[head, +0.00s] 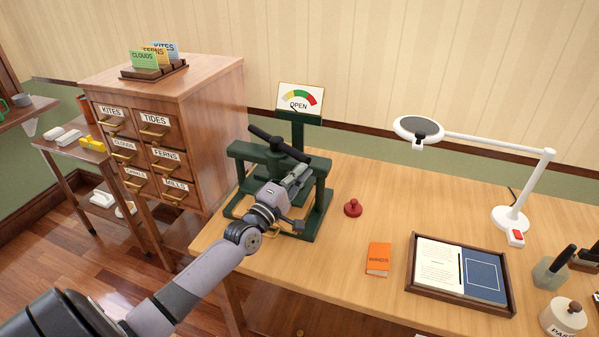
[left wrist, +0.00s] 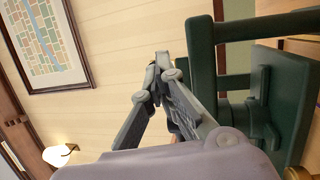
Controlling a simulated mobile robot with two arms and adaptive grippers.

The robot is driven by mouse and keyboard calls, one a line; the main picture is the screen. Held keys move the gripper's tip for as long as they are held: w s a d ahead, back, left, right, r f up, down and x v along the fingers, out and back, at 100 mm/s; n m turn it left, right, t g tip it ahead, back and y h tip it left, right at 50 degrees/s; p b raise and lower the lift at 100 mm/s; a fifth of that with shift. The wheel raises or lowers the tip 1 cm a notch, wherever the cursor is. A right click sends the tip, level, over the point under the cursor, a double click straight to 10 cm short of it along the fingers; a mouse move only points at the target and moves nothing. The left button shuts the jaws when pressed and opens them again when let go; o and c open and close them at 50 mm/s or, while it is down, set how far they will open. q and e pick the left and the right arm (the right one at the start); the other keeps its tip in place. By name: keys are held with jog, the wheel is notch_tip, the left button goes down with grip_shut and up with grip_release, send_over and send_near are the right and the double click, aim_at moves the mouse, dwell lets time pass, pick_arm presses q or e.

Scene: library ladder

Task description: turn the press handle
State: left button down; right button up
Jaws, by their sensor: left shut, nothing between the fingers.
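The green press (head: 318,190) stands at the left end of the wooden table. The green press frame (left wrist: 203,65) shows beside the fingers there; the handle is not clear in that view. My right gripper is not in view.
A drawer cabinet (head: 197,84) stands left of the press. A red knobbed object (head: 353,208), an orange book (head: 378,259), a tray (head: 409,264) and a white lamp (head: 512,219) are to the right. The table between press and lamp is mostly clear.

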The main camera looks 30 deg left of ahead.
pick_arm(q)
jog(key=w+d+n+g+y+p, duration=0.1)
jog(key=w+n+y+p, duration=0.3)
jog(key=w+y, duration=0.2)
jog(key=shift+w+d+y+p, duration=0.15)
jog(key=shift+d+y+p, duration=0.2)
jog(key=shift+y, duration=0.35)
jog(key=shift+r, duration=0.1)
